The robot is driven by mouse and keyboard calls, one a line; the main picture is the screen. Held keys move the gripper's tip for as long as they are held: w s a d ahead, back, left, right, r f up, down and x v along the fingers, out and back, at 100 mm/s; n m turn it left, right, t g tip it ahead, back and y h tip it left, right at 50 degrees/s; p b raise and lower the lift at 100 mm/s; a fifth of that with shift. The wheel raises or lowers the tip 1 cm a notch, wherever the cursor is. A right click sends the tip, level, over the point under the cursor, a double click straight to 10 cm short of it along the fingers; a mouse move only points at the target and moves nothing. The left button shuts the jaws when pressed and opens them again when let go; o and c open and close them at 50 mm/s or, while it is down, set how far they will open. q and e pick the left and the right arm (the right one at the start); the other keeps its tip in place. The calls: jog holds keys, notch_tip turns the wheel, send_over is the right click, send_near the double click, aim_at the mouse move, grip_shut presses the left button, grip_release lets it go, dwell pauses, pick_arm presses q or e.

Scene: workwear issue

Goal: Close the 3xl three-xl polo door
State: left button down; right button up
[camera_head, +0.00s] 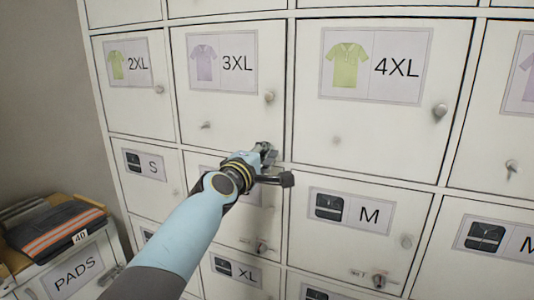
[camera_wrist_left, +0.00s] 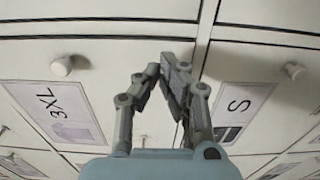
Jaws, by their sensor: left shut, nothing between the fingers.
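The 3XL polo door (camera_head: 221,126) is a white locker door with a purple polo label and a round knob (camera_head: 269,97) near its right edge. It looks about flush with the doors around it; a very small gap would be hard to tell. My left gripper (camera_head: 266,150) is shut and empty at the door's lower right corner. Whether its fingers touch the door is unclear. In the left wrist view, the shut fingertips (camera_wrist_left: 172,62) lie between the 3XL door (camera_wrist_left: 105,85) and a door labelled S. My right gripper is not in view.
The 2XL door (camera_head: 133,112) is to the left and the 4XL door (camera_head: 375,130) to the right, both shut. Doors with dark garment labels, such as M (camera_head: 350,240), lie below. A PADS bin (camera_head: 75,275) with a folded striped garment stands at lower left.

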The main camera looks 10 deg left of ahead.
pick_arm(q)
jog(key=shift+s, duration=0.15)
jog(key=s+a, duration=0.2)
jog(key=s, duration=1)
jog(key=s+a+f+m+g+y+b, duration=0.1)
jog(key=s+a+f+g+b, duration=0.35)
jog(key=f, duration=1.05)
jog(key=s+d+f+m+g+b, duration=0.15)
jog(key=s+f, duration=0.55)
jog(key=f, duration=0.8)
jog(key=s+a+f+m+g+y+b, duration=0.1)
jog(key=s+a+f+m+g+b, duration=0.3)
jog(key=f, duration=1.1)
jog(key=s+a+f+m+g+y+b, duration=0.1)
jog(key=s+a+f+m+g+b, duration=0.2)
jog(key=s+f, duration=1.7)
jog(key=s+a+f+m+g, duration=0.1)
jog(key=s+m, duration=0.1)
jog(key=s, duration=0.4)
jog(key=s+a+f+m+g, duration=0.1)
jog(key=s+m, duration=0.1)
jog(key=s, duration=0.4)
jog(key=s+a+f+m+g+y, duration=0.1)
jog(key=s+a+m, duration=0.1)
jog(key=s, duration=0.4)
jog(key=shift+s+f+m+g, duration=0.3)
jog(key=shift+f+m+g, duration=0.05)
jog(key=shift+g, duration=0.05)
